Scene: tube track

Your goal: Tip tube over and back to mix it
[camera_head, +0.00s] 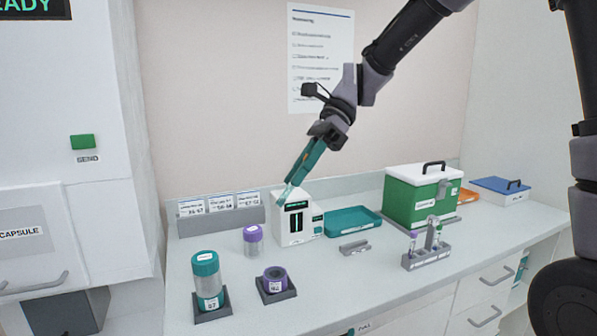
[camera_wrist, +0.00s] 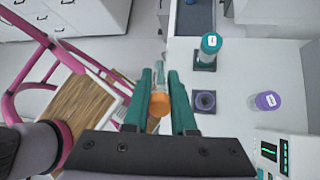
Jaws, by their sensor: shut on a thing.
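My gripper (camera_head: 291,180) is raised above the bench, pointing down and to the left, with its teal fingers in front of the back wall. In the wrist view, my gripper (camera_wrist: 160,100) is shut on a tube with an orange cap (camera_wrist: 159,104). The cap lies between the fingers and the clear body runs toward the fingertips. In the head view the fingers mostly hide the tube, so its exact tilt is hard to tell.
A white device with a dark display (camera_head: 296,219) stands below my gripper. A teal-lidded jar (camera_head: 207,281), a purple-ringed holder (camera_head: 275,284) and a purple-capped jar (camera_head: 253,239) stand at left. A teal tray (camera_head: 352,220) and green box (camera_head: 418,196) are at right.

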